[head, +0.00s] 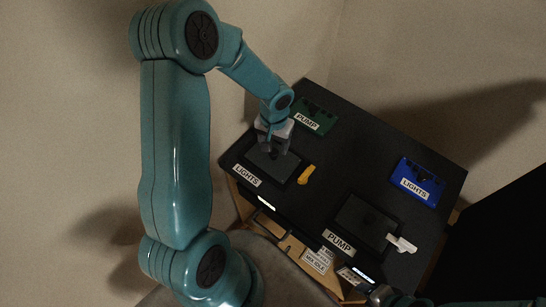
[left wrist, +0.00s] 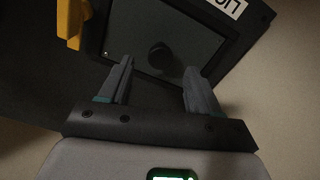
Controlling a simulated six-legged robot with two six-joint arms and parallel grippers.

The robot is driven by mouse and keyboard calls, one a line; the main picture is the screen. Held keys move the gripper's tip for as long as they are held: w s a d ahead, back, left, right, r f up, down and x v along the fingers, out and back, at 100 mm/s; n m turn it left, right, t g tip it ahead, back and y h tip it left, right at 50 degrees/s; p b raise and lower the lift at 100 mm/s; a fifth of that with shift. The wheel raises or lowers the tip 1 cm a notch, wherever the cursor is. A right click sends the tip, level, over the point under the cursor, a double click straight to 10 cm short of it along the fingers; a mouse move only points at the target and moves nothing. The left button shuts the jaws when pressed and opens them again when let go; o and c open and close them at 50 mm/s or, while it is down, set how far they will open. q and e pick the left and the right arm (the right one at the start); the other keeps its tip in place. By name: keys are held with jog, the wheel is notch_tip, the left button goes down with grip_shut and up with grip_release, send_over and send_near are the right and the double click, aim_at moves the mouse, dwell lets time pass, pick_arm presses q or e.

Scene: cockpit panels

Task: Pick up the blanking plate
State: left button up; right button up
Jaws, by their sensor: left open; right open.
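A dark blanking plate (head: 274,168) with a round knob sits in the panel bay marked LIGHTS at the left of the black table. The plate also fills the upper middle of the left wrist view (left wrist: 200,38), its knob (left wrist: 160,55) between my fingers in the picture. My left gripper (head: 274,148) is open just above this plate; the gap to the knob is hard to judge. A second dark plate (head: 365,216) lies in the bay marked PUMP. My right gripper (head: 378,294) is partly in view at the bottom, away from both plates.
A yellow piece (head: 306,174) is beside the LIGHTS bay, and a white piece (head: 402,243) beside the PUMP bay. A green module (head: 318,116) labelled PUMP lies at the back. A blue module (head: 418,180) labelled LIGHTS lies at the right. The table (head: 365,160) between is clear.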

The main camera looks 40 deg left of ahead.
aim_at(274, 151)
pick_arm(q)
notch_tip(274, 151, down, 4)
jog(key=shift+s+r, duration=0.1)
jog(key=shift+c, duration=0.4)
grip_shut()
notch_tip(274, 151, up, 20)
